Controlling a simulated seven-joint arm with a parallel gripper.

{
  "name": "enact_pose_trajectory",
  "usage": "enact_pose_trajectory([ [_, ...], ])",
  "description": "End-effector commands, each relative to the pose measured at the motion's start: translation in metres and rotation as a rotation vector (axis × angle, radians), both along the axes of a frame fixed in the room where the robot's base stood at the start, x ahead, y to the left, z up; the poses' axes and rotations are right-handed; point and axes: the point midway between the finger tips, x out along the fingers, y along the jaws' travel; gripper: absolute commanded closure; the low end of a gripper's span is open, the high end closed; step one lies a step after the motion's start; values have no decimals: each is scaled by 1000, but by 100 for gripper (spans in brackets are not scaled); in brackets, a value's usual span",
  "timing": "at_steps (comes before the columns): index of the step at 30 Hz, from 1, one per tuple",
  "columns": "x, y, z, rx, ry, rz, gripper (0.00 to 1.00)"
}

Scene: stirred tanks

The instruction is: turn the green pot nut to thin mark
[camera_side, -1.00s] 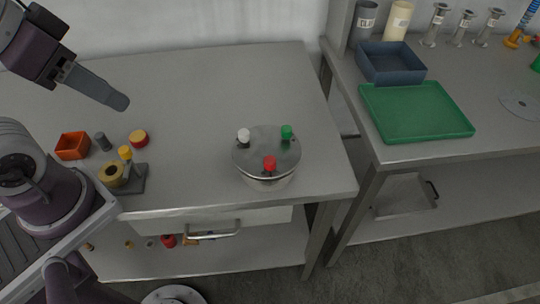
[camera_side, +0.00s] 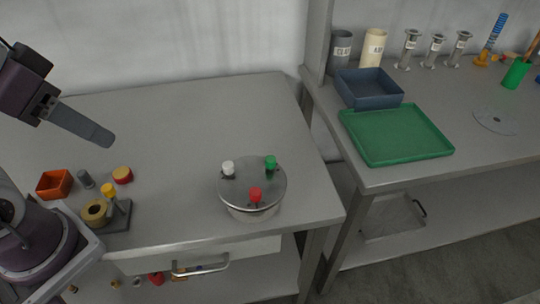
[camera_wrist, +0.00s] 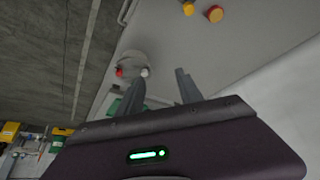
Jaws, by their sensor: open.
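The pot (camera_side: 252,188) is a round steel vessel with a lid, standing on the near bench. Its lid carries three coloured nuts: the green nut (camera_side: 270,163) at the back right, a white nut (camera_side: 228,168) at the left and a red nut (camera_side: 255,196) at the front. I cannot make out the thin mark. My gripper (camera_side: 98,132) is open and empty, high above the bench, well left of the pot. In the wrist view the pot (camera_wrist: 133,62) lies beyond the fingers, with the red nut (camera_wrist: 120,72) and white nut (camera_wrist: 144,72) showing; the green nut is unclear there.
A green tray (camera_side: 398,134) and blue bin (camera_side: 369,88) occupy the right bench. The bench between is clear.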

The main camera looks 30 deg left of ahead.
Motion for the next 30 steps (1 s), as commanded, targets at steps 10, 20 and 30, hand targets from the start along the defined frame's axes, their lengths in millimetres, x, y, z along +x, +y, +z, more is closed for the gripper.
enact_pose_trajectory([
  [10,161,-68,-21,-527,499,739,57],
  [20,252,-108,-117,-597,719,1287,57],
  [30,249,-130,-172,-596,724,1300,57],
])
